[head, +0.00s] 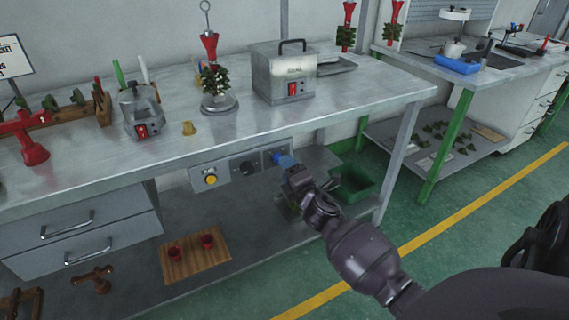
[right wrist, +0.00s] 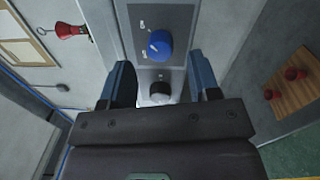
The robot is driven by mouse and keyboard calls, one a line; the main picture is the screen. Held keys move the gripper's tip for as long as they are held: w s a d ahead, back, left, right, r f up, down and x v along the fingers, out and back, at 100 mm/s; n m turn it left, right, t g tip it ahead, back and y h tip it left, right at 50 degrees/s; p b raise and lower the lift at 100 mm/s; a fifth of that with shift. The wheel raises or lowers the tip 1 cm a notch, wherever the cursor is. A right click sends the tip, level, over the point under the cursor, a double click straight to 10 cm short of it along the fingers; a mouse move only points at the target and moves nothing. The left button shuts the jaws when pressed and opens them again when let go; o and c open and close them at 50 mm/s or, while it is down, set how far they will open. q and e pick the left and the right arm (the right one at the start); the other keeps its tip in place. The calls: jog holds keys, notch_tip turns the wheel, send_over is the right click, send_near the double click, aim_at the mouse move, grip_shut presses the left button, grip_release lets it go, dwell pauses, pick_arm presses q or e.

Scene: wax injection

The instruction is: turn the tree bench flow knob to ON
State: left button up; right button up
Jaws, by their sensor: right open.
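The control panel (head: 238,168) hangs under the front edge of the metal bench. In the right wrist view, a blue knob (right wrist: 160,44) sits on its dark grey plate (right wrist: 180,20), with small pale labels too blurred to read. A black knob (right wrist: 160,88) is nearer the camera. My right gripper (head: 284,163) is at the right end of the panel. In the wrist view its blue fingers (right wrist: 162,85) are apart, with nothing held between them; the blue knob lies ahead. In the head view I cannot separate the blue knob from the fingers. My left gripper is out of view.
A yellow button (head: 211,180) is at the panel's left. The bench top (head: 240,125) above holds a grey box (head: 284,72) and a wax tree stand (head: 218,104). Below, the shelf holds a wooden board (head: 180,272) with red pieces and a green bin (head: 355,186).

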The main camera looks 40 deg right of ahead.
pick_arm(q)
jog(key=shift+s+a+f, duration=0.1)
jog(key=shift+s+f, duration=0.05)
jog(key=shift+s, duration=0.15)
pick_arm(e)
jog(key=v, duration=0.7)
jog(key=shift+s, duration=0.2)
pick_arm(q)
jog(key=shift+p, duration=0.3)
